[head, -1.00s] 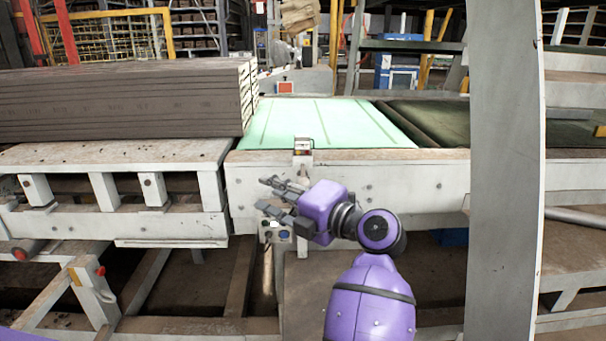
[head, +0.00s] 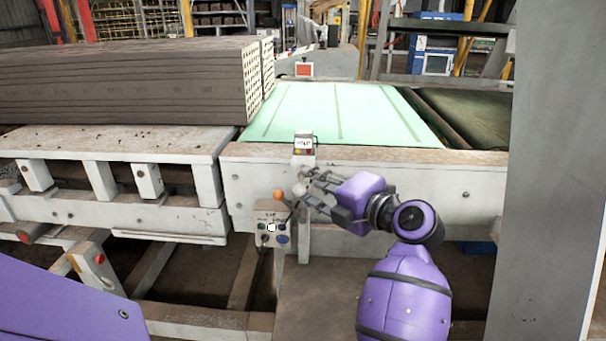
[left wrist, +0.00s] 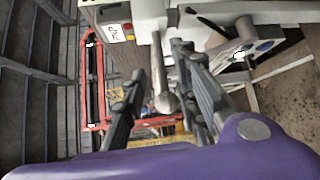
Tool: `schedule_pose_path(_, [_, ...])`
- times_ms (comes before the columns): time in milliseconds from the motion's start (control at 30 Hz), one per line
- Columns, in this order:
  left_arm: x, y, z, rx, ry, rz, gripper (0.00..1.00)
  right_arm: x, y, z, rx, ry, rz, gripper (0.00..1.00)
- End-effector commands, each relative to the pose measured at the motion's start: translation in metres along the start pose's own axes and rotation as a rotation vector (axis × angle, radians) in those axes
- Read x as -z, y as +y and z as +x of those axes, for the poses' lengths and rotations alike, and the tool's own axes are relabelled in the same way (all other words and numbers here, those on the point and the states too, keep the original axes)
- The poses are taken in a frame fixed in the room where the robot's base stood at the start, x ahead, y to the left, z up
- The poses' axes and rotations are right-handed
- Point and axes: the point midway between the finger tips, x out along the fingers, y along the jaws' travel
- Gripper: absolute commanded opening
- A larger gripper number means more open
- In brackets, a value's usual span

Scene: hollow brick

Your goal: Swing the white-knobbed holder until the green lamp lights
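The holder's white knob (head: 299,190) is a pale ball on the front of the white conveyor frame. In the left wrist view the knob (left wrist: 165,103) sits at the end of a pale rod. My left gripper (head: 315,190) is open, with its fingertips at the knob. In the wrist view its fingers (left wrist: 160,105) stand apart on either side of the knob; I cannot tell whether they touch it. A small box (head: 304,145) with a label and red and yellow spots stands above. I cannot make out a lit green lamp. My right gripper is not in view.
A grey control box (head: 272,215) with several coloured buttons and an orange knob (head: 279,195) is just left of my gripper. A pale green belt (head: 335,110) lies behind. A brick stack (head: 130,85) fills the left. A grey post (head: 550,180) stands at right.

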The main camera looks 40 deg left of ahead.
Motion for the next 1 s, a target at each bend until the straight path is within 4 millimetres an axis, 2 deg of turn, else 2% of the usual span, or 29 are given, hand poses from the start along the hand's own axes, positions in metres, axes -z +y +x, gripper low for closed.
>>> schedule_pose_path(100, [0.0,0.002,0.021,-0.003,0.002,0.0,0.28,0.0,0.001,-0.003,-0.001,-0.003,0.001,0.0])
schedule_pose_path(300, [0.0,0.001,0.043,-0.002,0.0,0.001,0.28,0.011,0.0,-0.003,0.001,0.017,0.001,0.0])
schedule_pose_path(633, [0.0,0.0,0.049,0.0,0.0,0.001,0.28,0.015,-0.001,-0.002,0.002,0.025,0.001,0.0])
schedule_pose_path(667, [0.0,0.0,0.049,0.0,0.0,0.001,0.27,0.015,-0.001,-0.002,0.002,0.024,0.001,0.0])
schedule_pose_path(867, [0.0,0.001,0.049,-0.001,0.0,0.0,0.0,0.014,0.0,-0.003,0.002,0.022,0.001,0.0])
schedule_pose_path(1000, [0.0,0.001,0.049,-0.002,0.0,0.0,0.0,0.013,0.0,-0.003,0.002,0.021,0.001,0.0])
